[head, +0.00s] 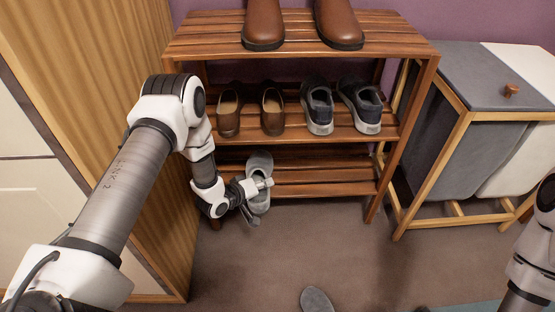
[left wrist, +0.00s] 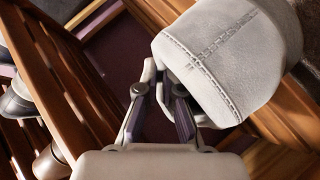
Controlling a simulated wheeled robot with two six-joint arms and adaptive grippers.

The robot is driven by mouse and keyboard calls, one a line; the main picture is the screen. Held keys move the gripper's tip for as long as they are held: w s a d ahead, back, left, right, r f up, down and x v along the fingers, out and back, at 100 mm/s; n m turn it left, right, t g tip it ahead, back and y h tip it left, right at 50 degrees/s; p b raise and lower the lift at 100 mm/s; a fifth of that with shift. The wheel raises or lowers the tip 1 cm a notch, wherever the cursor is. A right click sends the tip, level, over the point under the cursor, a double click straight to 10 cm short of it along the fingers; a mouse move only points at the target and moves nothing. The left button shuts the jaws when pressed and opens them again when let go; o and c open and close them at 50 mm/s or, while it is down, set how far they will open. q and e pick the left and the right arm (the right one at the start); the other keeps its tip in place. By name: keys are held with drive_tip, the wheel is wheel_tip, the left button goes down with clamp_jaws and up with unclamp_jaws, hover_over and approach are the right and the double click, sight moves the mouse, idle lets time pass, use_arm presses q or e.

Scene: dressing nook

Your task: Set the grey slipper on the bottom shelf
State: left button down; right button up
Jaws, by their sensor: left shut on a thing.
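The grey slipper (head: 259,163) is at the left part of the bottom shelf (head: 325,189) of the wooden rack, lengthwise from back to front. My left gripper (head: 255,204) is shut on it at its near end, by the shelf's front edge. In the left wrist view the pale grey, stitched slipper (left wrist: 228,60) fills the upper right, beside the fingers (left wrist: 168,100). The arm hides part of it, and I cannot tell whether its sole touches the slats. A second grey slipper (head: 316,299) lies on the floor at the bottom. My right gripper is out of view.
Brown shoes (head: 272,110) and dark sneakers (head: 319,107) stand on the middle shelf, close above my left arm. Brown boots (head: 264,25) stand on top. A wooden cabinet (head: 130,60) is at left, a laundry hamper (head: 452,140) at right. The bottom shelf's right part is clear.

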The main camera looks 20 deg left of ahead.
sight(262, 156)
use_arm(q)
drive_tip(key=w+a+b, duration=0.1)
drive_tip(key=w+a, duration=0.1)
drive_tip(key=w, duration=0.1)
drive_tip(key=w+a+f+b, duration=0.1)
drive_tip(key=w+a+b, duration=0.1)
drive_tip(key=w, duration=0.2)
drive_tip(key=w+a+b, duration=0.2)
drive_tip(key=w, duration=0.2)
drive_tip(key=shift+w+a+f, duration=0.1)
drive_tip(key=shift+a+f, duration=0.15)
wheel_tip(262, 156, down, 4)
drive_tip(key=b, duration=0.2)
drive_tip(key=shift+r+b, duration=0.2)
drive_tip(key=shift+b, duration=0.2)
drive_tip(key=shift+r, duration=0.2)
drive_tip(key=shift+f, duration=0.15)
drive_tip(key=c, duration=1.3)
unclamp_jaws()
